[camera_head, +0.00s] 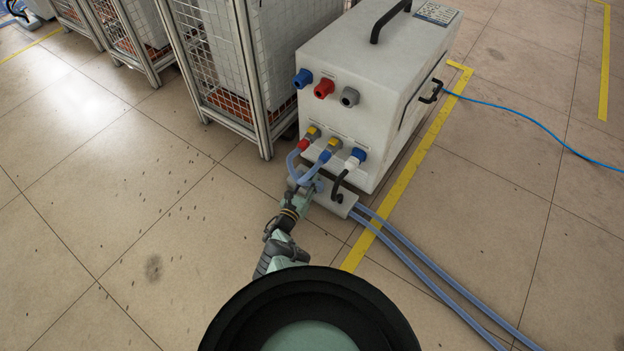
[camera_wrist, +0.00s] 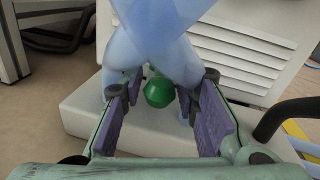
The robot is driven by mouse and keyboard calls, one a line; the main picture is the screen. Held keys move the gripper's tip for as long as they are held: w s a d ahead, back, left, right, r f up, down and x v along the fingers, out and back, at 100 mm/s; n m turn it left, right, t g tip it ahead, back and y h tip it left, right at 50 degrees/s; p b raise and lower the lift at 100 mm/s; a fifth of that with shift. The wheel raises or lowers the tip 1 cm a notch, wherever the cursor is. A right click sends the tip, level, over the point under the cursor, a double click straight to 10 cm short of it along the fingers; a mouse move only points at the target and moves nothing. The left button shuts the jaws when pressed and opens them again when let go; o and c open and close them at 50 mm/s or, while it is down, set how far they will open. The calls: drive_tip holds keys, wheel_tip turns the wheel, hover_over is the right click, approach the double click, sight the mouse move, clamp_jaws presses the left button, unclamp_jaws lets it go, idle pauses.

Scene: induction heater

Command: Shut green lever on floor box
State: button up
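My gripper (camera_wrist: 168,98) is open, with one purple-padded finger on each side of the knob. I cannot tell whether either finger touches it. The lever's stem is mostly hidden. The low white floor box (camera_head: 333,199) lies at the foot of the large white machine in the head view, where my gripper (camera_head: 309,183) reaches its left part. The lever cannot be made out there.
The large white machine (camera_head: 352,105) stands behind the floor box with coloured connectors. Two blue hoses (camera_head: 420,262) run from the box to the lower right. A black cable (camera_head: 338,184) curves close by on the right. A wire cage (camera_head: 253,75) stands at left; the left floor is clear.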

drive_tip(key=shift+b+x, duration=0.4)
drive_tip(key=shift+x, duration=0.85)
drive_tip(key=shift+c, duration=0.4)
clamp_jaws()
